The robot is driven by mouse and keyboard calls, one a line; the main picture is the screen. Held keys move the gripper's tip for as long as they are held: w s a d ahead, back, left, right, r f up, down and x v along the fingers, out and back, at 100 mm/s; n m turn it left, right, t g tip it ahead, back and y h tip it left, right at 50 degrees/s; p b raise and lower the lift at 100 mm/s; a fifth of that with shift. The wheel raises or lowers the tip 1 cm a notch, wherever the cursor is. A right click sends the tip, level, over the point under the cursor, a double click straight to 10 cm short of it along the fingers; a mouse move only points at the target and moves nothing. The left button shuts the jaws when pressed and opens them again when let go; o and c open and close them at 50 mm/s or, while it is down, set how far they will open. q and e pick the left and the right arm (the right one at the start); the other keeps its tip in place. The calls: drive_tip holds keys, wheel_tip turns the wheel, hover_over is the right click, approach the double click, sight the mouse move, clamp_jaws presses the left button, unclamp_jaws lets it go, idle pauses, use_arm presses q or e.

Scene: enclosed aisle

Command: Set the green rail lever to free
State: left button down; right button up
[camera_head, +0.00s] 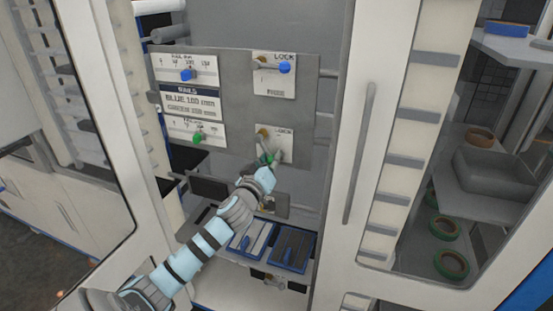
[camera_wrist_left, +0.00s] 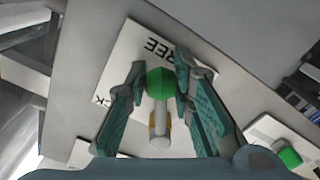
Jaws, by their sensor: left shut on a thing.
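The green rail lever (camera_head: 268,157) is on the lower right plate of the grey panel. Its brass pivot (camera_head: 262,133) is at the plate's upper left, and the arm points mostly down, away from the word LOCK. In the left wrist view its green knob (camera_wrist_left: 161,82) sits between my fingers, close to the word FREE on the white plate (camera_wrist_left: 133,62). My left gripper (camera_head: 271,160) is shut on the lever near its knob. The finger contact is partly hidden in the head view. My right gripper is not in view.
A blue lever (camera_head: 285,68) is on the plate above, pointing right. Blue (camera_head: 186,75) and green (camera_head: 198,139) slider knobs are on the left plates. A white door frame with a long handle (camera_head: 360,152) stands right of the panel. Blue trays (camera_head: 292,248) lie below.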

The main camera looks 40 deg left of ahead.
use_arm(q)
drive_tip(key=shift+s+a+f+m, duration=0.2)
drive_tip(key=shift+a+m, duration=0.4)
drive_tip(key=shift+m, duration=0.45)
drive_tip(key=shift+s+a+f+m, duration=0.2)
drive_tip(key=shift+a+m, duration=0.35)
drive_tip(key=shift+m, duration=0.55)
drive_tip(key=shift+s+a+f+m, duration=0.2)
drive_tip(key=shift+a+m, duration=0.4)
drive_tip(key=shift+m, duration=0.45)
drive_tip(key=c, duration=1.3)
unclamp_jaws()
drive_tip(key=shift+a, duration=0.1)
drive_tip(key=shift+c, duration=0.2)
drive_tip(key=shift+s, duration=0.1)
drive_tip(key=v, duration=1.2)
